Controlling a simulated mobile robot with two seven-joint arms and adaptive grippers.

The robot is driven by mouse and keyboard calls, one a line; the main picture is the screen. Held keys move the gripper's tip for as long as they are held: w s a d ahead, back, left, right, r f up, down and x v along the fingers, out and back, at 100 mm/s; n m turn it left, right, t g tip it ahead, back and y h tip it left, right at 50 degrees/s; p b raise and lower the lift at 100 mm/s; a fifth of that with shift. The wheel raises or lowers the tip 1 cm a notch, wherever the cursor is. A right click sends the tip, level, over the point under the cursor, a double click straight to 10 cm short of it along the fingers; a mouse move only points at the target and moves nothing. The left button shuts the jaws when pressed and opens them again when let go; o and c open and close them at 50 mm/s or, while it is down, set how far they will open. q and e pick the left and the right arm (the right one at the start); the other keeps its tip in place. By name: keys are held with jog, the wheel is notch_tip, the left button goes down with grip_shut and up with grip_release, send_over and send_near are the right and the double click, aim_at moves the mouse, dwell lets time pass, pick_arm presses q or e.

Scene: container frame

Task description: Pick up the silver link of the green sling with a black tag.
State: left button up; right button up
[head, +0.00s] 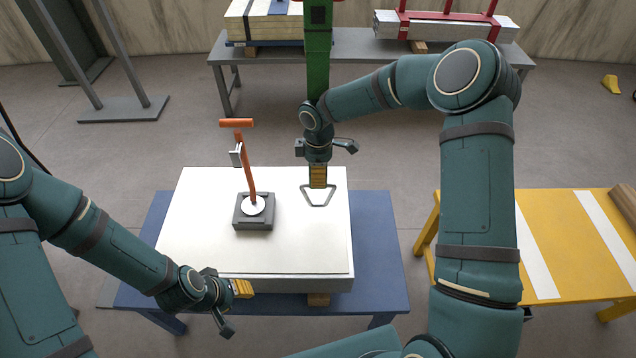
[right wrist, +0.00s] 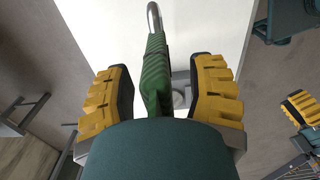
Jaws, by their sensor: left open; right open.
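The green sling (head: 317,65) hangs down from the top of the head view, with a black tag (head: 318,15) high on it. Its silver link (head: 307,197) is a roughly triangular ring at the lower end, above the white block. My right gripper (head: 318,177) is open at the sling's lower end, just above the link. In the right wrist view, the green sling (right wrist: 155,65) runs between the two yellow fingers, with gaps beside it, and the silver link (right wrist: 153,18) shows beyond the fingertips. My left gripper (head: 241,288) is open and empty near the white block's front edge.
The white block (head: 300,250) lies on a blue table (head: 385,245). A grey lifting device (head: 253,222) with an orange lever stands on the block, left of the link. A yellow table (head: 500,230) is at right. A grey table (head: 270,50) with stacked plates is behind.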

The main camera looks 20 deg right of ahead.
jog(key=shift+f, duration=0.55)
grip_shut()
jog(key=shift+r, duration=0.15)
